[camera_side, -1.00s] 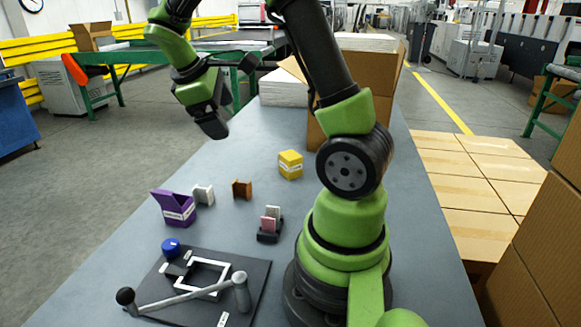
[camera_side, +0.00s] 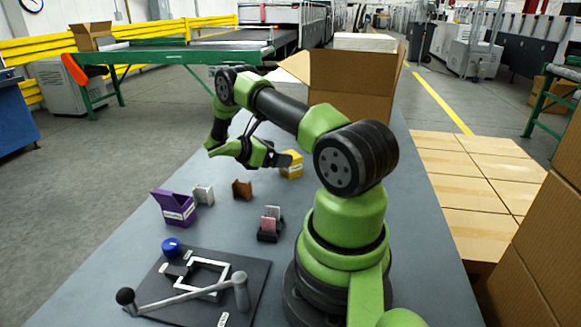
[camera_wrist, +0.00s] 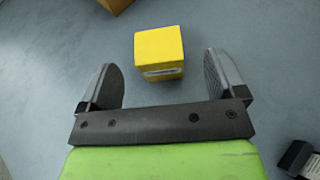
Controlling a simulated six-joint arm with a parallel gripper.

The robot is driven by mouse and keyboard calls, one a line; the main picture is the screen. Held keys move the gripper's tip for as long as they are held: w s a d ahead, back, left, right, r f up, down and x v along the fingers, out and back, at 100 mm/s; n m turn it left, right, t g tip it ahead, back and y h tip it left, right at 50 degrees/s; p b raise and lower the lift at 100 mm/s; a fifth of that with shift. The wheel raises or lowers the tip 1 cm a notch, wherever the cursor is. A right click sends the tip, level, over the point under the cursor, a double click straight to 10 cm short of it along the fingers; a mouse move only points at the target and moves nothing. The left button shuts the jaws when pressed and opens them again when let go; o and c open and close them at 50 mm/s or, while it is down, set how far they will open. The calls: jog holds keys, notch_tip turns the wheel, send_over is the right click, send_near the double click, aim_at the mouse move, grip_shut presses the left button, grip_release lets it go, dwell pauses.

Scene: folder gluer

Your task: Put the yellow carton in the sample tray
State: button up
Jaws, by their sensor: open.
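The yellow carton (camera_side: 292,172) stands on the grey table, partly covered by my gripper (camera_side: 283,160) in the side view. In the wrist view the carton (camera_wrist: 159,52) shows whole, centred between the two fingers of my gripper (camera_wrist: 160,62) and around their tips, with nothing touching it. My gripper is open and empty. A purple open-topped tray (camera_side: 175,208) with a white label stands at the left of the table; it seems to be the sample tray, but I cannot read its label.
A white holder (camera_side: 203,195) and a brown one (camera_side: 242,189) stand between tray and carton. A black stand with pink and grey pieces (camera_side: 270,225) is nearer. A large open cardboard box (camera_side: 350,85) stands behind.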

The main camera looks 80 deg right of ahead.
jog(key=x, duration=0.5)
jog(key=shift+s+d+f, duration=0.1)
jog(key=shift+d+f, duration=0.2)
jog(key=shift+f, duration=0.05)
jog(key=c, duration=1.1)
jog(key=shift+o, duration=0.2)
jog(key=shift+r, duration=0.1)
notch_tip(320, 180, up, 10)
jog(key=shift+a+f, duration=0.1)
jog(key=w+a+r+n+t+h, duration=0.35)
jog(key=w+a+n+t, duration=0.35)
jog(key=w+a, duration=0.75)
jog(key=a+r+n+t+y, duration=0.2)
jog(key=a+n+t, duration=0.7)
jog(key=a, duration=1.4)
jog(key=shift+r+n+t+y, duration=0.4)
jog(key=shift+r+t, duration=0.3)
jog(key=shift+t, duration=0.3)
